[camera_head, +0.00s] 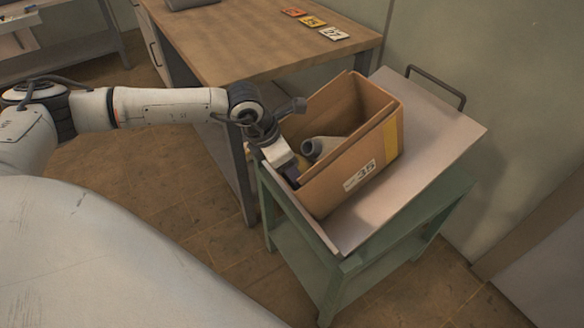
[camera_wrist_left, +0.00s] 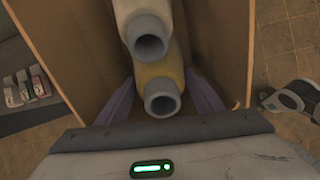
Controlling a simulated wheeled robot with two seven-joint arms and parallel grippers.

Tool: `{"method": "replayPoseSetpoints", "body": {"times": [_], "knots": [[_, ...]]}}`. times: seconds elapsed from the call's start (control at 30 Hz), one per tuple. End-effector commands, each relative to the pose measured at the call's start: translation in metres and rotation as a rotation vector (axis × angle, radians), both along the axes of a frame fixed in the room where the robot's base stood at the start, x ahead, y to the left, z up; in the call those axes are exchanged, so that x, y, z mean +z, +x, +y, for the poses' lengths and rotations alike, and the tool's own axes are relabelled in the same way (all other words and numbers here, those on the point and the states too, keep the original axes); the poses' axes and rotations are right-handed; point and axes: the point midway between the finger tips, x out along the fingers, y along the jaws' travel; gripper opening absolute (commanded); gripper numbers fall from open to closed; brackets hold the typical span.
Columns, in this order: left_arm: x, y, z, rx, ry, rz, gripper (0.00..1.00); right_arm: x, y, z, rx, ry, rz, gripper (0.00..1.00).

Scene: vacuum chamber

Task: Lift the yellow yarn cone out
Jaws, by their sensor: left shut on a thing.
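The yellow yarn cone (camera_wrist_left: 158,76) lies inside the cardboard box, its grey tube end facing the left wrist camera. My left gripper (camera_wrist_left: 160,92) reaches into the near left end of the box, with one purple finger on each side of the yellow cone, shut on it. In the head view my left gripper (camera_head: 290,172) largely hides the yellow cone. A pale grey cone (camera_wrist_left: 143,22) lies just beyond and close against the yellow one; it also shows in the head view (camera_head: 325,147). My right gripper is not in view.
The open cardboard box (camera_head: 335,182), labelled 35, stands on a green cart with a metal top (camera_head: 430,140). Its walls rise close around the gripper. A wooden table (camera_head: 240,45) with several number tags stands behind. The cart top right of the box is clear.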

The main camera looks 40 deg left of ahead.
Motion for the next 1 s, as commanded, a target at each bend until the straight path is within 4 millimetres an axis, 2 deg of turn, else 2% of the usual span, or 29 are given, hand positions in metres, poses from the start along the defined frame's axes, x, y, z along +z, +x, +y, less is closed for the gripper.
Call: {"method": "replayPoseSetpoints", "body": {"times": [0.1,0.33,0.73,0.8,1.0], "knots": [[0.011,-0.004,0.002,0.001,0.0,-0.001,0.27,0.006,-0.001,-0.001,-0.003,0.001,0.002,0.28],[0.023,-0.013,0.006,0.001,0.002,0.003,0.27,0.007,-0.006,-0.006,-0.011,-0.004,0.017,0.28],[0.044,-0.03,0.013,0.003,0.006,0.013,0.27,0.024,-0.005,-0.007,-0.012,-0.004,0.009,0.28],[0.047,-0.032,0.014,0.003,0.005,0.013,0.16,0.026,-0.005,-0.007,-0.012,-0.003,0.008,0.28],[0.058,-0.039,0.017,0.004,0.005,0.014,0.16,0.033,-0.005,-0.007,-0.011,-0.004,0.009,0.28]]}}
